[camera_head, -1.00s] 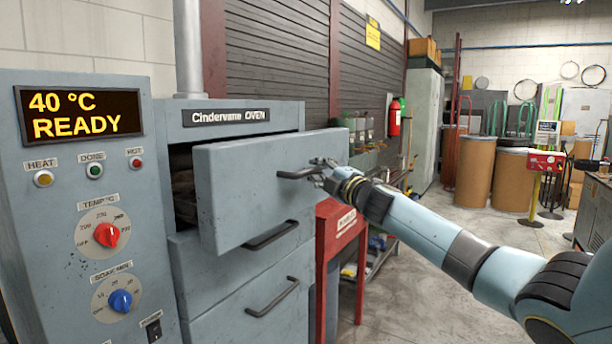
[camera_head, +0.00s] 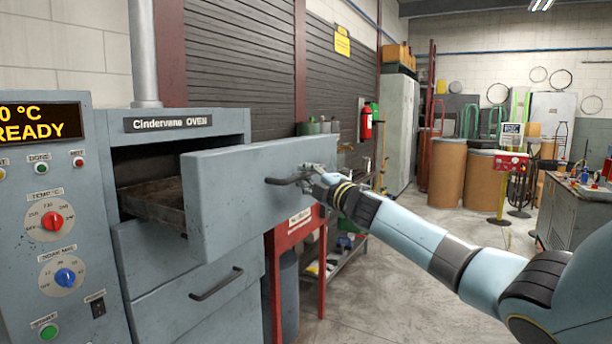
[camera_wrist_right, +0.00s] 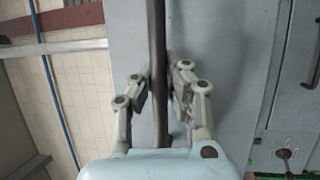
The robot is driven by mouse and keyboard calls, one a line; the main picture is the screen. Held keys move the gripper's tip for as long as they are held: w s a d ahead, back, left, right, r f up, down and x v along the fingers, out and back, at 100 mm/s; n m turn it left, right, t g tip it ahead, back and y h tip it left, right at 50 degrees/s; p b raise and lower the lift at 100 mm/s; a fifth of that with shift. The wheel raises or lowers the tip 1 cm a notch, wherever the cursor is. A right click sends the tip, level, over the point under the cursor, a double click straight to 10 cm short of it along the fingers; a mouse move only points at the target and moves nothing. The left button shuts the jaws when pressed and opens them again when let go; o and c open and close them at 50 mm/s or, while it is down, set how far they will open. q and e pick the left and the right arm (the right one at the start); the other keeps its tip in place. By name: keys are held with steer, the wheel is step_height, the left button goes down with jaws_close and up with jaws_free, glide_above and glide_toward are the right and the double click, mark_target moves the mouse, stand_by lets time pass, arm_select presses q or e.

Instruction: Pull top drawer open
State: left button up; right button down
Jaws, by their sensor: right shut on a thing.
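The top drawer (camera_head: 230,195) of the grey-blue Cindervane oven (camera_head: 190,120) stands partly open in the head view. Its front is well out from the oven body, and a dark, rusty tray-like inside (camera_head: 155,202) shows behind it. My right gripper (camera_head: 308,178) is at the dark handle (camera_head: 282,181) on the drawer front. In the right wrist view the handle (camera_wrist_right: 157,60) runs between the two fingers of my right gripper (camera_wrist_right: 160,95), which are shut on it. My left gripper is not in view.
A lower drawer (camera_head: 200,300) with its own handle (camera_head: 216,284) is closed below. The control panel (camera_head: 50,230) stands at the left. A red stand (camera_head: 294,235) is behind the drawer. The floor (camera_head: 385,300) in front looks clear.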

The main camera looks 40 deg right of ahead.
steer(key=shift+s, duration=0.1)
stand_by(0.3)
steer(key=c, duration=1.3)
jaws_free()
steer(key=shift+f, duration=0.1)
